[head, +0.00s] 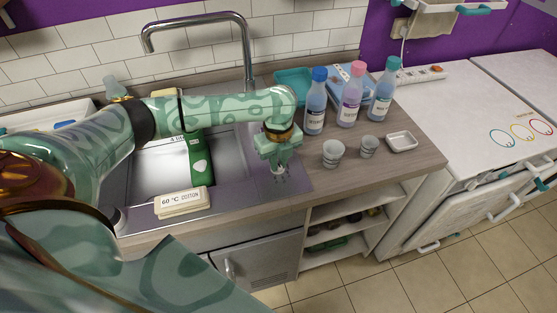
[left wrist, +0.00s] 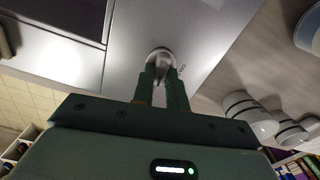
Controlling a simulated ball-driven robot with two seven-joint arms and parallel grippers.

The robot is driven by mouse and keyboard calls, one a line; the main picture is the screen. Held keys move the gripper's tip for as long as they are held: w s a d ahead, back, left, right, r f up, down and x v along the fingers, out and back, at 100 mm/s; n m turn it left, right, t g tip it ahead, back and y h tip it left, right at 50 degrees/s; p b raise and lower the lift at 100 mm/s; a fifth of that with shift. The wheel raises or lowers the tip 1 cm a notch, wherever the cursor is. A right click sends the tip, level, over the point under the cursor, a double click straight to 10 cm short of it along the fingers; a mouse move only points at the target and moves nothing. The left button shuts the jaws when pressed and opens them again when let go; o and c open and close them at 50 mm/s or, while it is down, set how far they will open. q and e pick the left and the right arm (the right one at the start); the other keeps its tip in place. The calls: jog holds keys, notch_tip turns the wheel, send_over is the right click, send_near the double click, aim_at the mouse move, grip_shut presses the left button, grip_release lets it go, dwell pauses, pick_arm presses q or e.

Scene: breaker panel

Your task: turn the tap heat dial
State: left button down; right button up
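The silver tap (head: 246,50) arches over the sink from the back of the counter. The heat dial (left wrist: 160,54) is a small grey knob with a round pale base on the steel surface beside the sink. My left gripper (left wrist: 162,78) points at it, with its two green fingers close together on either side of the knob. They appear closed on it, with little or no gap visible. In the head view my left gripper (head: 279,172) reaches down to the steel right of the basin and mostly hides the dial. My right gripper is not in view.
Several bottles, including one with a blue cap (head: 315,105), stand right of my left gripper. Two cups (head: 333,153) and a small white dish (head: 401,141) stand nearby. A "60 °C COTTON" block (head: 182,203) lies at the sink's front edge. A green item (head: 199,162) lies by the basin.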

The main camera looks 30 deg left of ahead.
pick_arm(q)
jog(key=shift+r+n+p, duration=0.15)
jog(key=shift+n+p, duration=0.15)
jog(key=shift+p, duration=0.3)
jog(key=n+p, duration=0.4)
jog(key=p, duration=0.2)
jog(key=n+p, duration=0.4)
jog(key=p, duration=0.2)
jog(key=shift+w+r, duration=0.1)
jog(key=shift+w, duration=0.1)
jog(key=n+p, duration=0.2)
jog(key=n, duration=0.1)
jog(key=shift+p, duration=0.35)
jog(key=shift+w+f+n+p, duration=0.15)
jog(key=shift+n+p, duration=0.3)
jog(key=shift+n, duration=0.65)
jog(key=shift+w+f+n+p, duration=0.1)
jog(key=shift+n+p, duration=0.35)
jog(key=shift+n, duration=0.65)
jog(key=shift+a, duration=0.1)
jog(key=c, duration=1.4)
grip_release()
